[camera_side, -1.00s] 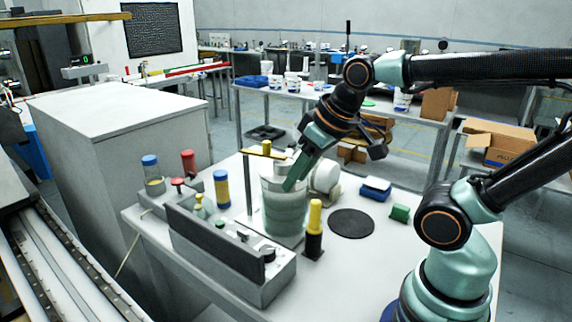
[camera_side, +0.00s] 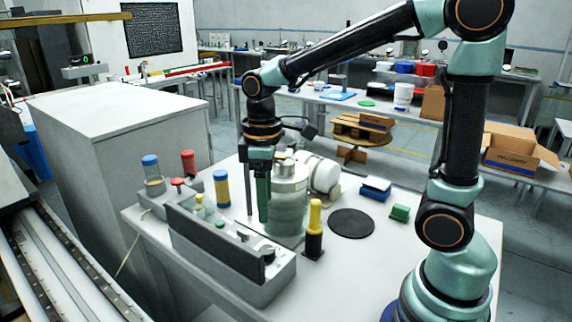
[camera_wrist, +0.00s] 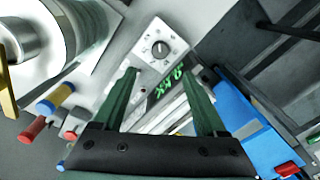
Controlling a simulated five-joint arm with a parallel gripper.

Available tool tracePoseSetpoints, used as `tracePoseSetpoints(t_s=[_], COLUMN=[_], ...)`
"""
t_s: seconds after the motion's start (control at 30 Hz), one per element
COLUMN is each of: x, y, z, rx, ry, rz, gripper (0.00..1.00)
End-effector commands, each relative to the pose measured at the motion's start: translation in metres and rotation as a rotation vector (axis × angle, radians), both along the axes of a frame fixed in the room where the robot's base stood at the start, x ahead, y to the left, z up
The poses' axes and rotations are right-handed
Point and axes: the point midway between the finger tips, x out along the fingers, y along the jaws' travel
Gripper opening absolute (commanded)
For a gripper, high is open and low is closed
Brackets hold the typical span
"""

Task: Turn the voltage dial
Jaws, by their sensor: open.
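The voltage dial (camera_wrist: 160,48) is a round dark knob with a pale pointer on the end of a light control box (camera_wrist: 150,24). In the side view the dial (camera_side: 268,252) sits at the right end of the box (camera_side: 262,293), partly behind a dark upright plate. My gripper (camera_side: 264,218) points straight down above and behind the box. In the wrist view my gripper (camera_wrist: 159,72) is open and empty. The dial lies beyond its fingertips, roughly centred between them and apart from them. Green digits (camera_wrist: 164,85) show on the box between the fingers.
A large pale jar (camera_side: 287,228) stands close beside my gripper. A yellow-and-black bottle (camera_side: 314,230) is near the box's right end. Yellow-and-blue (camera_side: 221,188), red-topped and blue-capped bottles stand to the left.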

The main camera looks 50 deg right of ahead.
Motion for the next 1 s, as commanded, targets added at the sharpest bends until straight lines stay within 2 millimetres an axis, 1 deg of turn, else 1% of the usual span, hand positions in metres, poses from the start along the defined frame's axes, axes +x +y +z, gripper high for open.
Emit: tracePoseSetpoints(t_s=[0.17,0.4,0.6,0.7,0.8,1.0], x=[-0.002,-0.002,-0.001,-0.001,-0.001,-0.001], y=[0.000,0.000,0.000,0.000,0.000,0.000], z=[-0.025,-0.072,-0.101,-0.110,-0.115,-0.117], rx=[0.000,0.000,0.000,0.000,0.000,0.001], ry=[0.006,0.006,0.004,0.002,0.000,-0.001], rz=[-0.001,-0.002,-0.002,-0.003,-0.003,-0.003], gripper=[0.74,0.74,0.74,0.74,0.74,0.74])
